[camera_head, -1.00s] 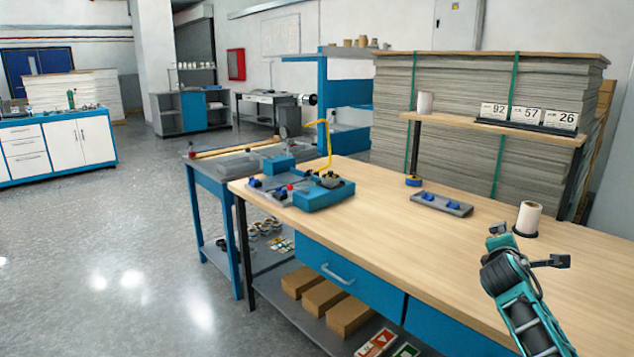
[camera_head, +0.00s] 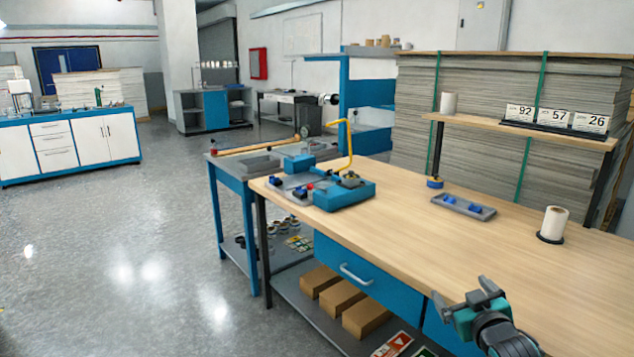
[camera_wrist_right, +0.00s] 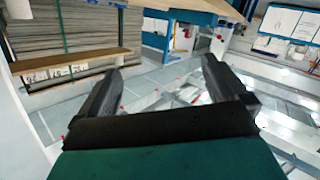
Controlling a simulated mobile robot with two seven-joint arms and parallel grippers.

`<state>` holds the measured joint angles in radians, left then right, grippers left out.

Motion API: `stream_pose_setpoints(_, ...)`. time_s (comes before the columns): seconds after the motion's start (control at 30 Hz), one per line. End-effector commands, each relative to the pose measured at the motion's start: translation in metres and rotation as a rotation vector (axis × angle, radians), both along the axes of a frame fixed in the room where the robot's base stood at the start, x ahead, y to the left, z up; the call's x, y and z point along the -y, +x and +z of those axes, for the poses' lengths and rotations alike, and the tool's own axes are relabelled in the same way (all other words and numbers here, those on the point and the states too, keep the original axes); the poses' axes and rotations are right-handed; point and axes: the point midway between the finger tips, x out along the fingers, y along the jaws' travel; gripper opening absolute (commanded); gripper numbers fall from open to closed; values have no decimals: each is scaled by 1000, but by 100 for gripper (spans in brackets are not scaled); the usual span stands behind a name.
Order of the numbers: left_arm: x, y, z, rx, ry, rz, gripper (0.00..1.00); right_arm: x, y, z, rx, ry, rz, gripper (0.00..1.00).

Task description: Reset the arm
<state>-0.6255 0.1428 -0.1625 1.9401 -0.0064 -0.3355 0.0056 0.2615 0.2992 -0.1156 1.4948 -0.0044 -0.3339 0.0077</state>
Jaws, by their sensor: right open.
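My right gripper (camera_head: 472,300) is at the lower right of the head view, in front of the workbench's near edge. Its two dark fingers are apart and nothing is between them. In the right wrist view the open fingers (camera_wrist_right: 165,88) point toward the room, with grey floor beyond them. My left gripper is in neither view.
The wooden workbench (camera_head: 430,240) carries a white roll (camera_head: 553,224) on a dark base, a grey tray (camera_head: 463,207) with blue parts and a blue machine (camera_head: 343,194). A raised shelf (camera_head: 520,130) stands behind. Floor (camera_head: 130,240) at left is clear.

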Motion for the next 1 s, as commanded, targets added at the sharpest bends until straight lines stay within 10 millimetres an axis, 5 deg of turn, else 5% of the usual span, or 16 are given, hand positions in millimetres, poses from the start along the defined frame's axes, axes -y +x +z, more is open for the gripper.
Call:
stream_pose_setpoints(0.1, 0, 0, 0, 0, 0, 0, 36, -27, -49, -56, -91, 31, 36, 100)
stream_pose_setpoints(0.3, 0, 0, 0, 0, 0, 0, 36, -70, -149, -130, -243, 103, 84, 100)
stream_pose_setpoints(0.5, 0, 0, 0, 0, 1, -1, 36, -103, -247, -169, -377, 181, 103, 100)
stream_pose_setpoints(0.6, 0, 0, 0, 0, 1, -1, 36, -112, -280, -176, -422, 209, 103, 100)
stream_pose_setpoints(0.77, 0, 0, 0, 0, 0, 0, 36, -119, -307, -180, -457, 232, 102, 100)
stream_pose_setpoints(1.0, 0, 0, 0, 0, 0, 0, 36, -120, -309, -180, -460, 235, 102, 100)
